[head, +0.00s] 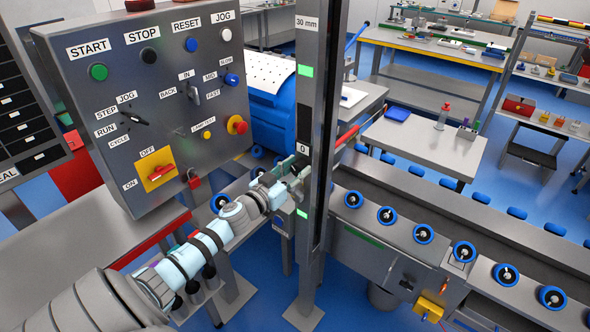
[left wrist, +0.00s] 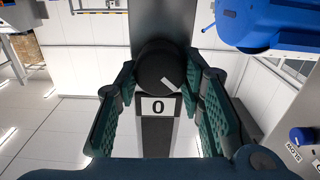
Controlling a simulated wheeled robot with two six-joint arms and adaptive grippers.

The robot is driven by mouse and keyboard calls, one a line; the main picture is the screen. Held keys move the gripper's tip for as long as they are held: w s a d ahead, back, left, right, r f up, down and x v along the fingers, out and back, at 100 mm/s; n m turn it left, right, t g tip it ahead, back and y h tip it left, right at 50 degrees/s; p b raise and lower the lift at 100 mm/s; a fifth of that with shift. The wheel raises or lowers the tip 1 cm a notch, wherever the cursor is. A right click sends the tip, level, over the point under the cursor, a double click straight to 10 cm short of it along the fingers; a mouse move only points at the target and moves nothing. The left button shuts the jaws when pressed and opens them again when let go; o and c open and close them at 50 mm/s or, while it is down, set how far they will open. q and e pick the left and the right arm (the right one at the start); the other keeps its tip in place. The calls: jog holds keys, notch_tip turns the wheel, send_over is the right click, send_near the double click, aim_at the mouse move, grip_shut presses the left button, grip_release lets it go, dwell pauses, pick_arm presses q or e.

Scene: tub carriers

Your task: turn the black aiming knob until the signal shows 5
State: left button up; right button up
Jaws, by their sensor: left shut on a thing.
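The black aiming knob (left wrist: 162,68) is a dark round knob with a pale pointer line, tilted toward the lower right in the left wrist view. It is mounted on a tall grey post (head: 318,100). The signal (head: 303,149) is a small white plate beside the knob and reads 0; it also shows in the left wrist view (left wrist: 158,107). My left gripper (head: 296,174) is at the post, its green-padded fingers (left wrist: 160,85) on both sides of the knob and shut on it. In the head view the fingers hide the knob. My right gripper is not in view.
A grey control panel (head: 150,110) with buttons and switches stands left of the post. A conveyor (head: 450,225) with blue-rimmed rollers runs to the right. A blue machine housing (head: 270,115) is behind the post. The post carries a "30 mm" label (head: 307,22) and green lights.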

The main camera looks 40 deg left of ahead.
pick_arm(q)
jog(key=shift+m, duration=0.3)
jog(key=m, duration=0.2)
jog(key=shift+d+m, duration=0.1)
jog(key=shift+m, duration=0.2)
jog(key=m, duration=0.3)
jog(key=shift+m, duration=0.3)
jog(key=m, duration=0.3)
jog(key=shift+d+m, duration=0.1)
jog(key=shift+m, duration=0.2)
jog(key=m, duration=0.3)
jog(key=shift+m, duration=0.4)
jog(key=m, duration=0.5)
jog(key=shift+w+f+b, duration=0.1)
jog(key=shift+b, duration=0.2)
jog(key=shift+m, duration=2.3)
